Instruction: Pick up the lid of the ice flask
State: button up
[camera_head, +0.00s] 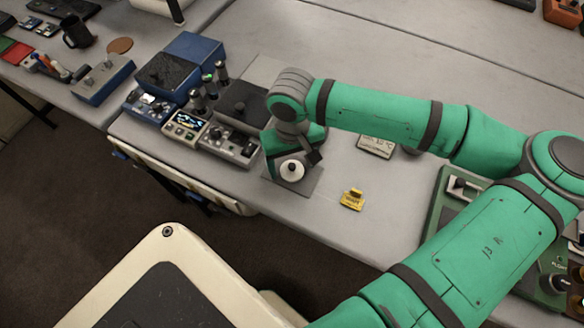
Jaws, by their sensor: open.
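My gripper (296,154) is at the end of my green arm, low over a grey mat on the table. A small white round thing with a dark knob on top (292,170) stands on the grey mat (305,186), just in front of and below the gripper. It looks like the flask with its lid, but it is too small to tell the lid from the body. I cannot tell whether the fingers touch it. The gripper's wrist hides what lies behind it.
A yellow object (352,200) lies to the right of the mat. A pale labelled box (376,146) is partly behind my arm. Grey and blue devices with knobs (230,143) crowd the left. A green device (455,205) is at the right. The table's front edge is close.

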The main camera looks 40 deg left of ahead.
jog(key=shift+c, duration=0.7)
jog(key=c, duration=1)
